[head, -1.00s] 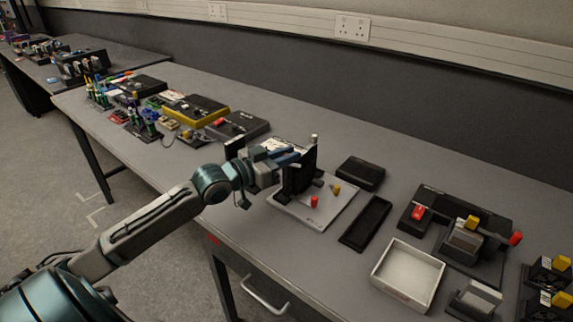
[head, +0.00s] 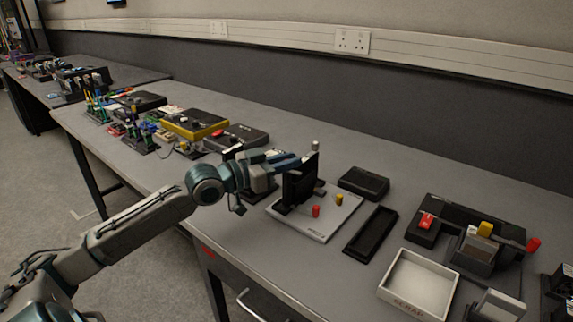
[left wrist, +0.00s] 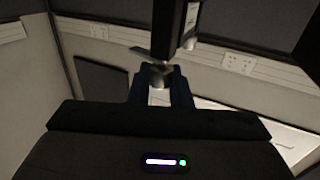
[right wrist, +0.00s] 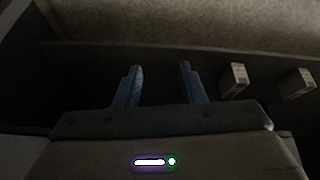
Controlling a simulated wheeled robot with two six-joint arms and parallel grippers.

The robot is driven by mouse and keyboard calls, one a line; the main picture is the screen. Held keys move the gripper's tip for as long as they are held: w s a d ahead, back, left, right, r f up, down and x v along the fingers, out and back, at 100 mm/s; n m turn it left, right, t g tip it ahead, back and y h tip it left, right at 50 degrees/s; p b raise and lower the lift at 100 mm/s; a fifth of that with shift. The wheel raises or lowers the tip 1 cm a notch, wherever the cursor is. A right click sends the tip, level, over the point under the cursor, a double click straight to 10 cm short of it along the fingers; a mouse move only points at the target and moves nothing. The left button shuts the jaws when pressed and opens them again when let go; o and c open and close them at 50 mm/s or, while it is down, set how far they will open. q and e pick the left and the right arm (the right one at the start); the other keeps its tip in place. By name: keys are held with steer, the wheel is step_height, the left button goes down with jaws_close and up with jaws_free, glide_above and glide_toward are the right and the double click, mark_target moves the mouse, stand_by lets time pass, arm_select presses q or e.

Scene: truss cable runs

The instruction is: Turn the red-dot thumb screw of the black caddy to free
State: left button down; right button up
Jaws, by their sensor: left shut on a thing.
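The black caddy (head: 300,187) stands upright on a pale grey plate (head: 322,231). A silver knob (head: 315,146) tops it at the back. My left gripper (head: 298,161) reaches in from the left, level, at the caddy's upper left side. In the left wrist view its fingers (left wrist: 160,88) are shut on a small round grey metal piece, apparently the thumb screw (left wrist: 158,76), below a dark upright part. I cannot see a red dot on it. My right gripper (right wrist: 158,88) is open and empty in the right wrist view.
Red (head: 316,211) and yellow (head: 339,200) pegs stand on the plate. Right of it are a black box (head: 363,183), a black tray (head: 370,234) and a white scrap tray (head: 450,299). Black and yellow cases (head: 195,124) and small parts crowd the table's left.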

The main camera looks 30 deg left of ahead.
stand_by(0.3)
arm_select(q)
steer(key=c, duration=1.4)
jaws_free()
steer(key=shift+o, duration=0.2)
